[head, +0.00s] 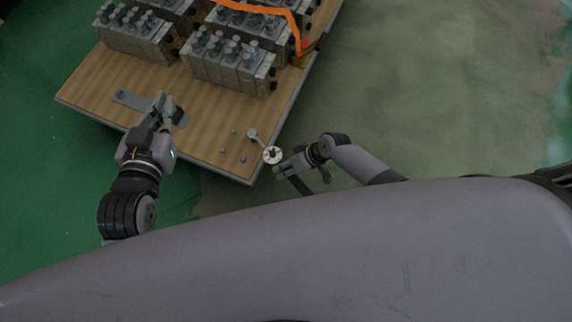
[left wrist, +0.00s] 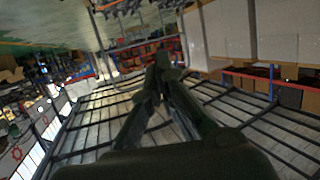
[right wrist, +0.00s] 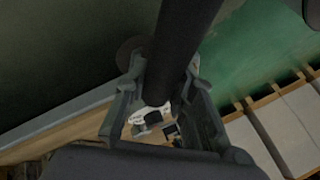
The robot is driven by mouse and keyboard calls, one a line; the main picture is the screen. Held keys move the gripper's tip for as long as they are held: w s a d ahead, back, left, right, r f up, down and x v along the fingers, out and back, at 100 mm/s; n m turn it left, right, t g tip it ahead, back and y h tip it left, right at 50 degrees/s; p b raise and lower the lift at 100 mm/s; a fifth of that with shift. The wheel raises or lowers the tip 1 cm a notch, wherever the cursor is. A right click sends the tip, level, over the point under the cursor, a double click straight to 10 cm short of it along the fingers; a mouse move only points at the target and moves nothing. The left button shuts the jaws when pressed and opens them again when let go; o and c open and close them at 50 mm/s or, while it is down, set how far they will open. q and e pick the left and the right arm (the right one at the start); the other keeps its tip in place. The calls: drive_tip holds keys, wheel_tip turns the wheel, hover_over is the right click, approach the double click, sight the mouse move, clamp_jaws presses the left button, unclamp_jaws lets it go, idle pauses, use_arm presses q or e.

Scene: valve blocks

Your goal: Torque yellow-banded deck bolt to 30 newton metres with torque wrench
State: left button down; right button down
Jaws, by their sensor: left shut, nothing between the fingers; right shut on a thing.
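The torque wrench (head: 272,155) has a round white dial, a small grey head at its upper left end and a dark handle. My right gripper (head: 284,171) is shut on it beside the table's near right corner. The dark handle (right wrist: 184,40) passes between the fingers in the right wrist view. The wrench head lies over the table (head: 205,135) near small deck bolts, among them a red one (head: 222,151) and a blue one (head: 243,160). I cannot make out a yellow band. My left gripper (head: 168,108) is shut and empty over the table; its fingers meet in the left wrist view (left wrist: 161,62).
Several metal valve blocks (head: 228,65) stand along the back of the table. A flat grey bar (head: 132,99) lies near my left gripper. An orange strip (head: 262,10) crosses the rear blocks. The floor right of the table is clear.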

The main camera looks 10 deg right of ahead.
drive_tip(key=shift+a+r+p, duration=0.15)
drive_tip(key=shift+a+p, duration=0.2)
drive_tip(key=shift+a, duration=0.05)
use_arm(q)
drive_tip(key=f, duration=0.1)
drive_tip(key=s+f+g, duration=0.1)
drive_tip(key=f+g, duration=0.1)
drive_tip(key=shift+s+a+f+y, duration=0.1)
drive_tip(key=shift+s+a+y, duration=0.2)
drive_tip(key=shift+s+a, duration=0.1)
drive_tip(key=shift+w, duration=0.1)
use_arm(e)
drive_tip(key=shift+s+m, duration=0.1)
drive_tip(key=shift+m, duration=0.2)
drive_tip(key=shift+s+a+t+p, duration=0.1)
drive_tip(key=shift+a+t+p, duration=0.2)
use_arm(q)
drive_tip(key=s+a+f+g+y+p, duration=0.1)
drive_tip(key=s+a+f+g, duration=0.2)
drive_tip(key=s+f+g, duration=0.3)
drive_tip(key=shift+s+a+f+y+p, duration=0.25)
drive_tip(key=shift+s+f+y+p, duration=0.15)
drive_tip(key=shift+s, duration=1.05)
use_arm(e)
drive_tip(key=shift+s+a+m+t+h, duration=0.15)
drive_tip(key=shift+s+a+m+t, duration=0.05)
drive_tip(key=shift+a+m, duration=0.25)
drive_tip(key=shift+s+a+m+t+h, duration=0.15)
drive_tip(key=shift+a+m+t, duration=0.05)
drive_tip(key=shift+a+m, duration=0.25)
